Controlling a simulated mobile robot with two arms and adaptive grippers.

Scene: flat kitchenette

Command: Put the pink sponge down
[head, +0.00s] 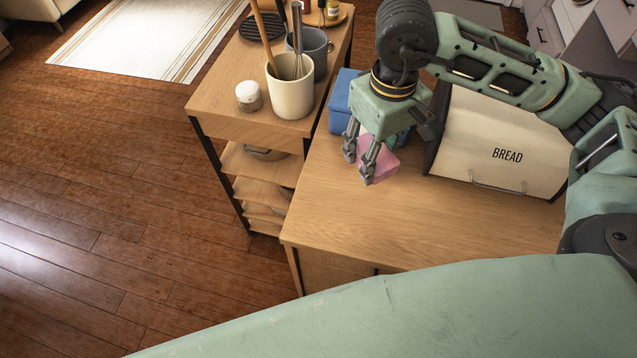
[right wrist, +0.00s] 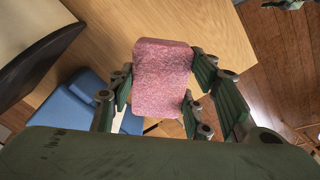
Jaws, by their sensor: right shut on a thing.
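The pink sponge (head: 381,162) is a small block held by my right gripper (head: 361,163) over the wooden counter (head: 420,225). My left gripper is not seen in the head view.
A bread box (head: 495,150) stands right of the gripper. A blue container (head: 342,90) is just behind it. The counter's front is clear.

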